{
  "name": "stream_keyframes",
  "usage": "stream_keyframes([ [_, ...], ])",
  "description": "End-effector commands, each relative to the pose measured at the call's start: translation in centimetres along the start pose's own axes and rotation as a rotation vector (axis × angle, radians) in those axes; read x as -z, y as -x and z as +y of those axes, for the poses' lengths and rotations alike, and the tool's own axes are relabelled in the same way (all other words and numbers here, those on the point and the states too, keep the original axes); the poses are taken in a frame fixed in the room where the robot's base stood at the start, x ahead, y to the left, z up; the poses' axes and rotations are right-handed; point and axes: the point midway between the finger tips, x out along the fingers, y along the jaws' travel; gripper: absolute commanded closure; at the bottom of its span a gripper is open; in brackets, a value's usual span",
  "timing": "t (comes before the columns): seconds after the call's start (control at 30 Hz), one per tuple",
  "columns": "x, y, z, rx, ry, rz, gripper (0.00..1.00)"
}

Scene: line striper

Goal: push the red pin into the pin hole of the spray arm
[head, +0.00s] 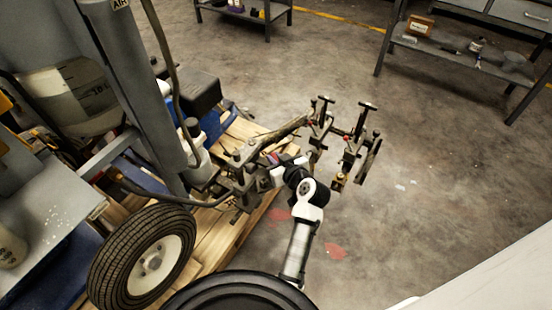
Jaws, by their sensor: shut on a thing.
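The spray arm (283,133) is a dark metal bar that runs from the machine's bracket out to the right, with clamps at its outer end. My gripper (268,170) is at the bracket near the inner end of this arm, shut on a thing. A small reddish bit, which looks like the red pin (271,158), shows at the fingertips. Most of it is hidden by the gripper and the bracket. The pin hole cannot be made out, and I cannot tell how deep the pin sits.
The striper's wheel (143,258) and a wooden pallet (222,232) are at the lower left. T-handled clamps (352,140) stand right of my gripper. A hose (150,195) runs to the bracket. Metal shelves (465,60) stand at the back right. The concrete floor on the right is clear.

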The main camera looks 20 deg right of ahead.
Motion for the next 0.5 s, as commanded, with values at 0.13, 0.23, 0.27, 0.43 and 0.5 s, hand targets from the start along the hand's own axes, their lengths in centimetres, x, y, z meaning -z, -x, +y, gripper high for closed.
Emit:
stream_keyframes([
  [0.13,-0.47,-0.21,-0.02,0.000,0.000,0.000,1.00],
  [0.23,-0.41,-0.17,0.00,0.000,0.000,0.000,0.79],
  [0.27,-0.41,-0.17,0.00,0.000,0.000,0.000,0.75],
  [0.43,-0.41,-0.17,0.01,0.000,0.000,0.000,0.60],
  [0.5,-0.42,-0.16,0.01,0.000,0.000,0.000,0.60],
])
